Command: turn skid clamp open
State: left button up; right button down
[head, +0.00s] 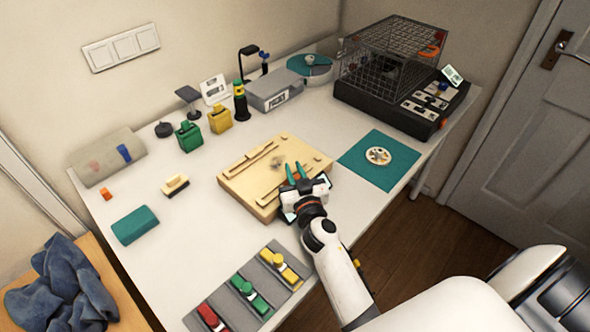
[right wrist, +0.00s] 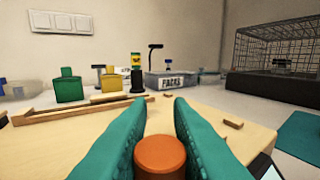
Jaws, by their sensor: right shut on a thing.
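The skid appears to be the light wooden board (head: 240,185) in the middle of the table, with thin wooden strips and a small grey round part (head: 277,163) on it. My right gripper (head: 296,172), with teal fingers, is low over the board's right front part. In the right wrist view its fingers (right wrist: 157,112) stand on either side of an orange round knob (right wrist: 160,154), which looks like the clamp's knob. They are shut on it. My left gripper is not in view.
A teal mat (head: 362,174) with a round disc (head: 378,155) lies right of the board. A wire cage (head: 395,60) on a black base stands behind. A grey tray (head: 232,308) with red, green and yellow parts is in front. Free table lies left of the board.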

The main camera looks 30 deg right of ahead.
jog(key=n+y+p, duration=0.1)
jog(key=y, duration=0.1)
jog(key=n+y+p, duration=0.1)
jog(key=y+p, duration=0.1)
jog(key=shift+a+r+n, duration=0.1)
jog(key=shift+r+n, duration=0.2)
jog(key=shift+n, duration=0.1)
jog(key=n+y+p, duration=0.1)
jog(key=y, duration=0.1)
jog(key=n+y+p, duration=0.1)
jog(key=shift+a+f+y, duration=0.1)
jog(key=shift+a+y, duration=0.1)
jog(key=shift+y, duration=0.2)
jog(key=shift+a+n+g+y+p, duration=0.1)
jog(key=shift+n+g+y+p, duration=0.3)
jog(key=shift+n+y, duration=0.55)
jog(key=shift+a+f+n+g+y, duration=0.1)
jog(key=shift+a+n+g+y, duration=0.1)
jog(key=shift+n+g+y, duration=0.85)
jog(key=shift+s+t+y, duration=0.1)
jog(key=shift+t+y, duration=0.25)
jog(key=shift+y, duration=0.05)
jog(key=c, duration=1.3)
grip_release()
jog(key=shift+a+f, duration=0.1)
jog(key=b+v, duration=0.1)
jog(key=v, duration=1.1)
